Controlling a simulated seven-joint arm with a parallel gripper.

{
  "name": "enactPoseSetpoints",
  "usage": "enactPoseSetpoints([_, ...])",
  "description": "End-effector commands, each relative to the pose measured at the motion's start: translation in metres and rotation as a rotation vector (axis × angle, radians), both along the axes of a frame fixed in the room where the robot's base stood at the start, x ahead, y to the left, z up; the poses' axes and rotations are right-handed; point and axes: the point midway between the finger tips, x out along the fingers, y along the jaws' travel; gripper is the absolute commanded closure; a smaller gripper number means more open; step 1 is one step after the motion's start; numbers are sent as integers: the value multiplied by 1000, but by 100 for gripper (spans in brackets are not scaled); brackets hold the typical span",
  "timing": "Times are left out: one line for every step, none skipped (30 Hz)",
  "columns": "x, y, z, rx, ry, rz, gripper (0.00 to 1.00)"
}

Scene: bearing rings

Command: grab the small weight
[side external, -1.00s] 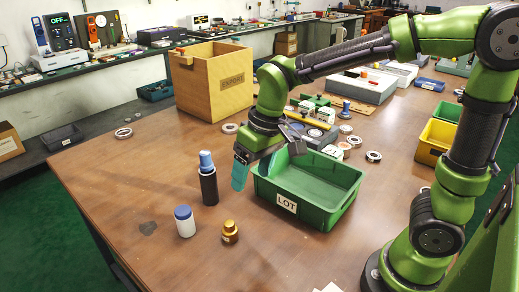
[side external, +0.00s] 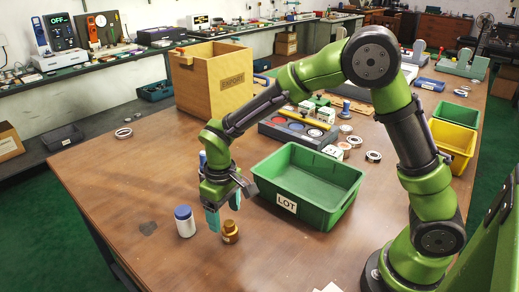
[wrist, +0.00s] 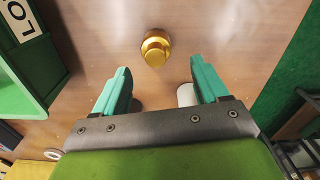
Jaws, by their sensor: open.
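The small weight (side external: 230,233) is a brass-coloured knobbed piece standing upright on the brown table, in front of the green LOT bin. In the wrist view the weight (wrist: 156,48) lies ahead of the fingertips, roughly centred between them and apart from both. My gripper (side external: 224,212) points down just above and behind the weight in the side view. Its two teal fingers are open with nothing between them, as the wrist view of the gripper (wrist: 160,80) also shows.
A white bottle with a blue cap (side external: 185,222) stands close left of my gripper. The green LOT bin (side external: 287,204) is close on the right. The table front is clear.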

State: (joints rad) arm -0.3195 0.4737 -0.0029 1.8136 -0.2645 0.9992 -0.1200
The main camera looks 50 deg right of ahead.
Motion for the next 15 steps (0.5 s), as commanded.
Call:
enactPoseSetpoints([0,0,-6,0,2,0,27])
enactPoseSetpoints([0,0,-8,-1,1,0,27])
enactPoseSetpoints([0,0,-10,-1,0,1,27])
enactPoseSetpoints([0,0,-11,-1,-1,1,27])
enactPoseSetpoints([0,0,-13,-1,0,0,27])
enactPoseSetpoints([-1,-1,-16,-1,1,0,27])
enactPoseSetpoints([-1,-1,-19,-1,1,0,27])
enactPoseSetpoints([-2,-2,-23,-1,2,0,27])
enactPoseSetpoints([-3,-3,-28,-1,3,-1,27])
enactPoseSetpoints([-4,-4,-33,-2,4,-1,27])
enactPoseSetpoints([-4,-5,-38,-2,4,-1,27])
enactPoseSetpoints([-5,-6,-44,-2,4,-2,27])
enactPoseSetpoints([-5,-6,-49,-1,2,-1,27])
enactPoseSetpoints([-5,-6,-53,-1,3,-1,27])
enactPoseSetpoints([-5,-5,-57,0,2,-1,27])
